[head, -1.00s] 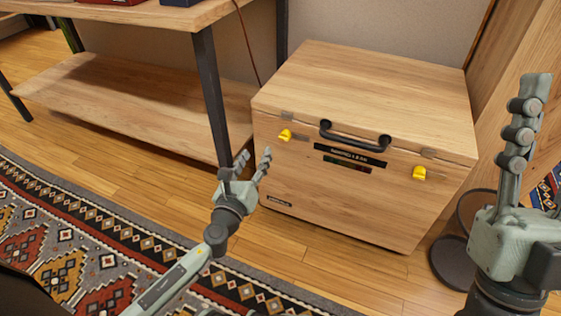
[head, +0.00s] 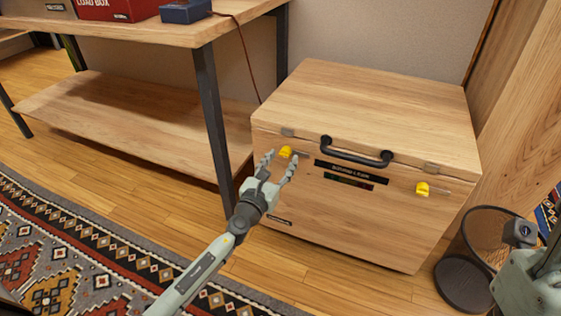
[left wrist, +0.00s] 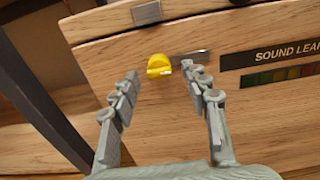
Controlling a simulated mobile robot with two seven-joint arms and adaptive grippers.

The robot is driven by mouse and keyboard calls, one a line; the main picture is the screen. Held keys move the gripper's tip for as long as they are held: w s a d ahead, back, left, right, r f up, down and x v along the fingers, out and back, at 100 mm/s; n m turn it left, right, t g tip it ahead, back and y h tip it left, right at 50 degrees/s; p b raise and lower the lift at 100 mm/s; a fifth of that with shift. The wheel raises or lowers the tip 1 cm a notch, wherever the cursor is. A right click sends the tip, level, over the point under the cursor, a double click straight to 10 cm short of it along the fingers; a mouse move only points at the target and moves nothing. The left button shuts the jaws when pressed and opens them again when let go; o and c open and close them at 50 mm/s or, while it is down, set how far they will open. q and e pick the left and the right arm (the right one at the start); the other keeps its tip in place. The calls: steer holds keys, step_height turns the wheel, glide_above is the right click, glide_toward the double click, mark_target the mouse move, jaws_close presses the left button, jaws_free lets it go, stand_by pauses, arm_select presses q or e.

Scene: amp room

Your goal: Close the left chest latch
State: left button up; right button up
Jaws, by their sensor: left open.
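The wooden chest (head: 350,215) stands on the floor with its lid down and a black handle (head: 356,154) at the front. The left latch, a yellow knob (head: 286,152), sits on the chest front near the upper left corner. It also shows in the left wrist view (left wrist: 159,66), with a metal strip to its right. My left gripper (head: 279,163) is open in front of the latch. In the left wrist view the latch appears between and beyond its fingertips (left wrist: 165,84), with no visible contact. My right gripper (head: 522,232) is partly cut off at the right edge, its fingers unclear.
A second yellow latch (head: 422,189) is on the chest's right front. A wooden shelf table (head: 135,120) with a dark metal leg (head: 214,130) stands close left of the chest. A mesh bin (head: 490,240) stands to the right. A patterned rug (head: 90,255) covers the floor at the left.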

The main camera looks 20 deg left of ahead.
arm_select(q)
steer(key=shift+c, duration=0.2)
jaws_close()
